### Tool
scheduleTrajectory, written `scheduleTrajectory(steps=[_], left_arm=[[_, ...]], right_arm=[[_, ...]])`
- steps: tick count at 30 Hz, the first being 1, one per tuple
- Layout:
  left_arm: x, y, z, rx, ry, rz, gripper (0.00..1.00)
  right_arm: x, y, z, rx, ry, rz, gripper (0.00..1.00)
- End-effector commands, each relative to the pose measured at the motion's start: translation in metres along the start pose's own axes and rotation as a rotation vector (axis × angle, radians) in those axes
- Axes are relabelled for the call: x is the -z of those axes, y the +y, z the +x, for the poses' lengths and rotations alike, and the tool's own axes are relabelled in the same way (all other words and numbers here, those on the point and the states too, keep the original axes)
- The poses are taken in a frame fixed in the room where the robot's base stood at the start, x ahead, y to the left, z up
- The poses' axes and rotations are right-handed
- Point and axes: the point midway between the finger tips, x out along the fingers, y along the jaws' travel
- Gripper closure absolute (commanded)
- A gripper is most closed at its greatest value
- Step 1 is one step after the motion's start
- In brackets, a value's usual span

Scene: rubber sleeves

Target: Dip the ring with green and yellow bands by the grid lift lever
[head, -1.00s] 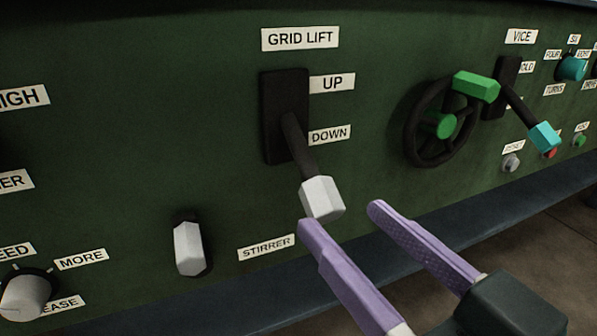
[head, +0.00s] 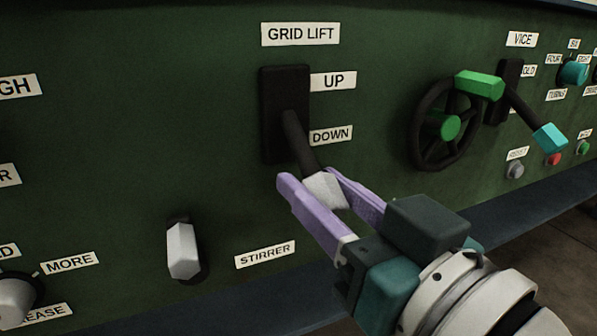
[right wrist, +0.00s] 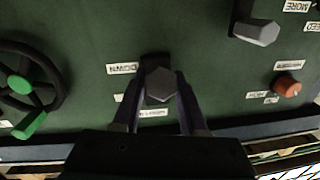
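The grid lift lever (head: 299,140) comes out of a black slot plate on the green panel and slants down toward the DOWN label (head: 331,135). Its pale faceted knob (head: 325,191) sits between the two purple fingers of my right gripper (head: 314,188), which appear closed against its sides. In the right wrist view the knob (right wrist: 159,85) shows grey between the fingertips (right wrist: 160,92). The ring with green and yellow bands is in neither view. My left gripper is not in view.
A black handwheel (head: 442,130) with green handles and the vice lever (head: 525,115) with a cyan knob are to the right. The stirrer switch (head: 182,250) is at lower left, near a grey dial (head: 14,300). Small buttons and a teal knob (head: 573,73) are far right.

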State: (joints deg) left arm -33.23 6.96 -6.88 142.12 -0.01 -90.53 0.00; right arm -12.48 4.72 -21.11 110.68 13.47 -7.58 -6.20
Motion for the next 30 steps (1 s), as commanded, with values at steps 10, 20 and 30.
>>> scheduleTrajectory(steps=[10,20,30], left_arm=[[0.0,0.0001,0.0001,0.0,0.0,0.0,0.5],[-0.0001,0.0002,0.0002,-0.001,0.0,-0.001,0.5],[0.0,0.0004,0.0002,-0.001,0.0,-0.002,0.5]], right_arm=[[-0.0002,0.0002,-0.0002,0.0,0.0,0.0,1.0],[-0.0003,0.0003,-0.0002,0.0,0.0,-0.001,1.0],[-0.0004,0.0003,-0.0002,0.0,-0.001,-0.001,1.0]])
